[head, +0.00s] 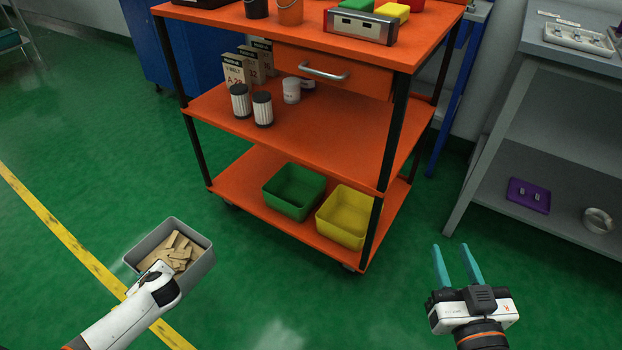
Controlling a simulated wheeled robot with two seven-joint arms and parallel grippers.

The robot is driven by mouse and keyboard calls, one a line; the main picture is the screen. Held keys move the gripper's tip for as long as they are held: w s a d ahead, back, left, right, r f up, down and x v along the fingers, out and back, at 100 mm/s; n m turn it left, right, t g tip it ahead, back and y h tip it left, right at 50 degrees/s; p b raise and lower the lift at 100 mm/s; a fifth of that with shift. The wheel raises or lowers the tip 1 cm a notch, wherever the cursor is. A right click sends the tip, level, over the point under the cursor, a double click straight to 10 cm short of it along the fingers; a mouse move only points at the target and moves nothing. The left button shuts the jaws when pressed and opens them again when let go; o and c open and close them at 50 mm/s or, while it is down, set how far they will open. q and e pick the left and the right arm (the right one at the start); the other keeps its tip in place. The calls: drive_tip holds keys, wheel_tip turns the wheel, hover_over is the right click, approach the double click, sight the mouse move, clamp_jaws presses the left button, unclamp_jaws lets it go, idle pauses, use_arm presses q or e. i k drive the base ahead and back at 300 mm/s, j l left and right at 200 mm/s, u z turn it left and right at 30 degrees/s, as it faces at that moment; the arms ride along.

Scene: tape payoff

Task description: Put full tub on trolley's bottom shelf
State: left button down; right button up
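A grey tub (203,266) filled with tan wooden pieces (172,253) is held up at the lower left, above the green floor. My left gripper (150,270) is at the tub's near left side; its fingers are mostly hidden, but it appears shut on the tub's wall. The orange trolley (290,140) stands ahead. Its bottom shelf (240,182) holds a green bin (293,190) and a yellow bin (345,215), side by side toward the right. My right gripper (458,265) is open and empty, to the right of the trolley.
The bottom shelf's left part is bare. Dark posts (195,145) stand at the trolley's corners. The middle shelf carries filters (262,109), boxes (236,72) and white jars; a drawer (335,75) hangs above. A grey bench (570,110) stands at right. Floor before the trolley is clear.

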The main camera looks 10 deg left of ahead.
sight(260, 175)
drive_tip(key=i, duration=1.25)
